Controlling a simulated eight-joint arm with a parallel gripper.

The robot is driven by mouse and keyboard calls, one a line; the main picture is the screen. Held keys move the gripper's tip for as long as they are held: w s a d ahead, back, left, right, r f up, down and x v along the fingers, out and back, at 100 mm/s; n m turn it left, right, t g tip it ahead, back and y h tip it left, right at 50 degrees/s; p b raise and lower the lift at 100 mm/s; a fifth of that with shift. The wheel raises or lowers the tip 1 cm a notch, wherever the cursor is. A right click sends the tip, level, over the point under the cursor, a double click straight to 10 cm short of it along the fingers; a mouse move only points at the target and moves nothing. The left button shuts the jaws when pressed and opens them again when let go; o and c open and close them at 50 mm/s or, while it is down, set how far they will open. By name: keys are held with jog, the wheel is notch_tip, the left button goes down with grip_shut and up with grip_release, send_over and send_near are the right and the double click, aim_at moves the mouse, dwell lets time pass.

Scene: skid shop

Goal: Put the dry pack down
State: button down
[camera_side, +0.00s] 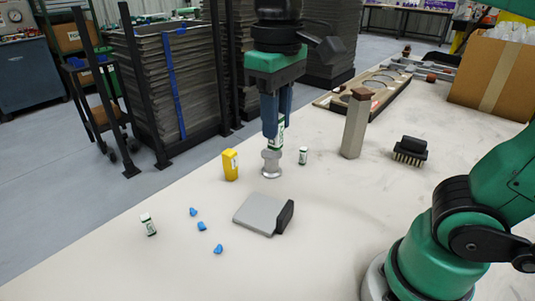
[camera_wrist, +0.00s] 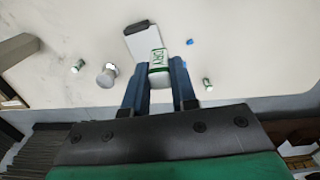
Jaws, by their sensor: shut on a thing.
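My gripper (camera_side: 277,115) points down over the table and is shut on the dry pack (camera_side: 279,133), a small white and green packet. In the wrist view, the pack (camera_wrist: 158,57) sits between the blue fingertips with its "DRY" lettering showing. It looks held above the table, though its exact height is unclear. Two similar small white and green packs stand on the table: one (camera_side: 303,155) to the right of the gripper and one (camera_side: 148,225) at the front left.
A grey metal spool-shaped piece (camera_side: 271,164) stands close below the gripper in the side view. Nearby are a yellow block (camera_side: 230,164), a grey plate with a dark edge (camera_side: 259,213), several blue bits (camera_side: 202,226), a tall grey post (camera_side: 355,124) and a brush (camera_side: 410,151).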

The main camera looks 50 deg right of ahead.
jog(key=w+d+m, duration=0.1)
jog(key=w+d, duration=0.2)
jog(key=w, duration=0.4)
send_over(257, 213)
notch_tip(257, 213, down, 20)
jog(key=shift+f, duration=0.1)
jog(key=c, duration=0.7)
grip_release()
jog(key=shift+f, duration=0.1)
